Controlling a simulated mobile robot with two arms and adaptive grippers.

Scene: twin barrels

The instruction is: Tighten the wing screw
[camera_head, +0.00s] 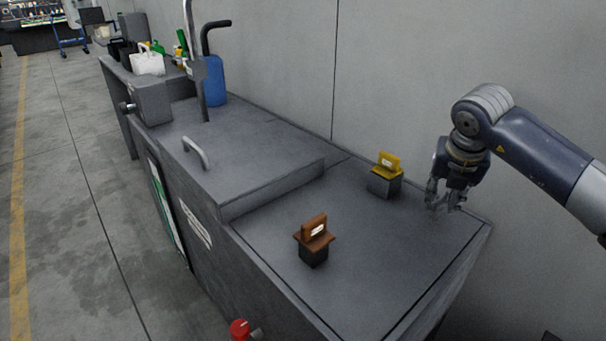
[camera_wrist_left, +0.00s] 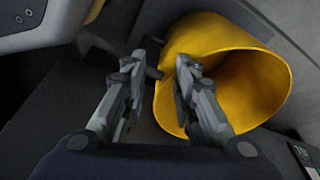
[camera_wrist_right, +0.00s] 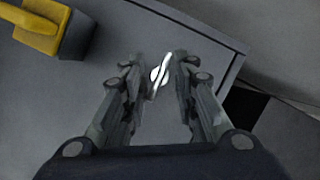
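In the head view the right gripper (camera_head: 445,200) points down over the back right of the grey bench top (camera_head: 370,240), and the screw cannot be made out there. My left gripper (camera_wrist_left: 164,67) is open and empty, in front of a large yellow hollow object (camera_wrist_left: 215,45).
A yellow-topped block (camera_head: 386,178) stands left of the right gripper, close to the wall. A brown-topped block (camera_head: 313,240) stands nearer the front. A raised lid with a handle (camera_head: 196,153) and a blue container (camera_head: 213,80) are farther left.

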